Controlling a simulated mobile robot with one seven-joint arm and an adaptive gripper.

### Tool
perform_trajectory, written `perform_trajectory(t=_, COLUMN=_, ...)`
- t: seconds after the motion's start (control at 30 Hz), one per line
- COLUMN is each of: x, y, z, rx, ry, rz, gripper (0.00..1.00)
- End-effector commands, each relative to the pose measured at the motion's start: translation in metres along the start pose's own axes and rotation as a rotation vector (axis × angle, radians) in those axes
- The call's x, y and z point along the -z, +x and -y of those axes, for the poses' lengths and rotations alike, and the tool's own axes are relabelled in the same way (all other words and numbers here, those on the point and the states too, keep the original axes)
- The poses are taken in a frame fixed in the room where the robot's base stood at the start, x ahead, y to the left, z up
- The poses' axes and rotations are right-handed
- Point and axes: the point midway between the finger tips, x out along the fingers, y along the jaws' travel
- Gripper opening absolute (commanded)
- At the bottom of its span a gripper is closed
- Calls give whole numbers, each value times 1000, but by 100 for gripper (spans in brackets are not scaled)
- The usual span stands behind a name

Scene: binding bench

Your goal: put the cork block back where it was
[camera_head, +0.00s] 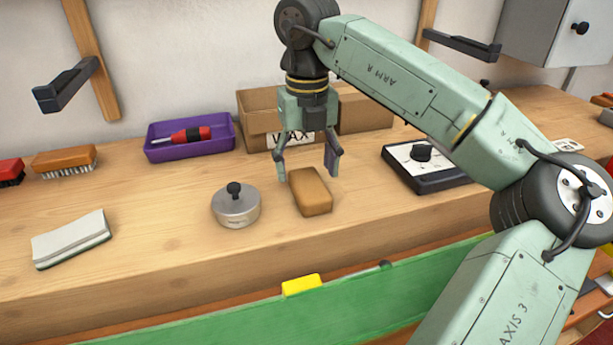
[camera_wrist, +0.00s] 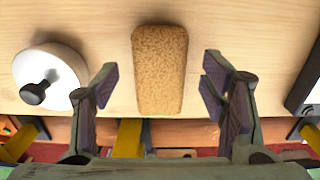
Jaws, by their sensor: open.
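The cork block (camera_head: 311,192) is a brown rounded block lying flat on the wooden bench, right of a round metal pot. In the wrist view the cork block (camera_wrist: 160,70) lies ahead of and between the finger lines, with bare bench around it. My gripper (camera_head: 308,172) is open above and just behind the block in the head view. In the wrist view its two fingers (camera_wrist: 158,85) are spread wider than the block, and nothing is held. I cannot tell the exact height of the fingertips over the bench.
The lidded metal pot (camera_head: 236,207) stands close on the left. A cardboard box marked WAX (camera_head: 260,112) is behind my gripper, and a black dial device (camera_head: 425,168) is on the right. A purple tray (camera_head: 190,148) holds a red-handled tool. A folded cloth (camera_head: 70,240) lies far left.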

Motion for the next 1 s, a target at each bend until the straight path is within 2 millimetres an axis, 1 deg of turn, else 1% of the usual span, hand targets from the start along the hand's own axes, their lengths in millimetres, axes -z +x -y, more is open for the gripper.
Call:
perform_trajectory(t=0.03, x=-1, y=-11, z=0, rx=3, ry=2, rz=4, gripper=66)
perform_trajectory(t=0.2, x=-1, y=-49, z=0, rx=1, ry=2, rz=3, gripper=66)
perform_trajectory(t=0.3, x=-1, y=-67, z=0, rx=2, ry=0, rz=3, gripper=66)
perform_trajectory(t=0.4, x=0, y=-80, z=0, rx=1, ry=2, rz=1, gripper=66)
perform_trajectory(t=0.5, x=0, y=-88, z=0, rx=1, ry=0, rz=1, gripper=66)
perform_trajectory(t=0.6, x=0, y=-91, z=0, rx=0, ry=-1, rz=1, gripper=66)
perform_trajectory(t=1.0, x=0, y=-92, z=0, rx=0, ry=-1, rz=0, gripper=66)
